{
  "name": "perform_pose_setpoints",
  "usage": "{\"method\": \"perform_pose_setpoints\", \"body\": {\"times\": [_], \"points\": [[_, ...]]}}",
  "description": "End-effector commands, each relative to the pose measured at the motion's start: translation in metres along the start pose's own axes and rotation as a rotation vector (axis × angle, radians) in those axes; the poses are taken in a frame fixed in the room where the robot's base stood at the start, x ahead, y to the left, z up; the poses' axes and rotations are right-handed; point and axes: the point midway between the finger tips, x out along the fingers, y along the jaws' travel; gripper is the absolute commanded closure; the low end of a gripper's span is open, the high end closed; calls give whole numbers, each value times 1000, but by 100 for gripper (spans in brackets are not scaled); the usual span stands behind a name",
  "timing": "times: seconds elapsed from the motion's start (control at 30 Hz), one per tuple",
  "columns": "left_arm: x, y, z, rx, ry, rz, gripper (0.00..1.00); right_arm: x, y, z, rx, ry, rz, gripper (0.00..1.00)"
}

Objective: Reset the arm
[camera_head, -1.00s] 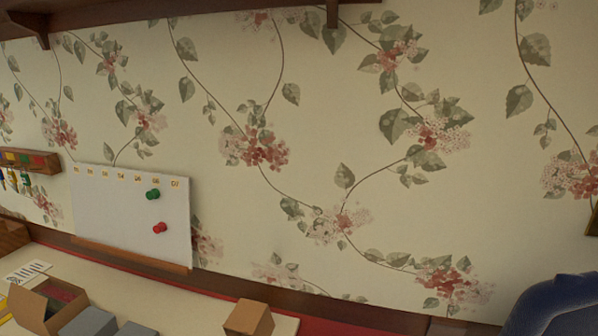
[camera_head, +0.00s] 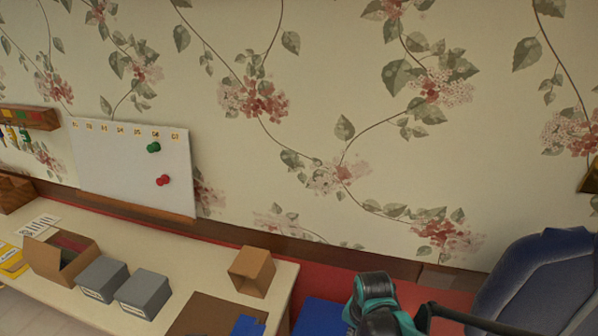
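Neither of my grippers shows in the head view. A black and teal rounded shape (camera_head: 375,305) rises at the bottom edge, right of the middle, with a dark rod running from it toward the lower right. I cannot tell whether it is part of one of my arms. No gripper fingers can be seen on it.
A pale table (camera_head: 215,262) at lower left holds an open cardboard box (camera_head: 45,262), grey boxes (camera_head: 143,294) and a brown box (camera_head: 252,272). A whiteboard (camera_head: 110,170) hangs above. A dark blue chair (camera_head: 535,285) stands at lower right.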

Motion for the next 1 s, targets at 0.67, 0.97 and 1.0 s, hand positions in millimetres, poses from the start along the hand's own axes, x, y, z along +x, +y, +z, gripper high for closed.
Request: {"method": "perform_pose_setpoints", "body": {"times": [0.67,0.97,1.0], "points": [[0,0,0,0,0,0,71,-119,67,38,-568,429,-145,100],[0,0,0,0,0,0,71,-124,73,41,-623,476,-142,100],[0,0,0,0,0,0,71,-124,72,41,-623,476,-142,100]]}}
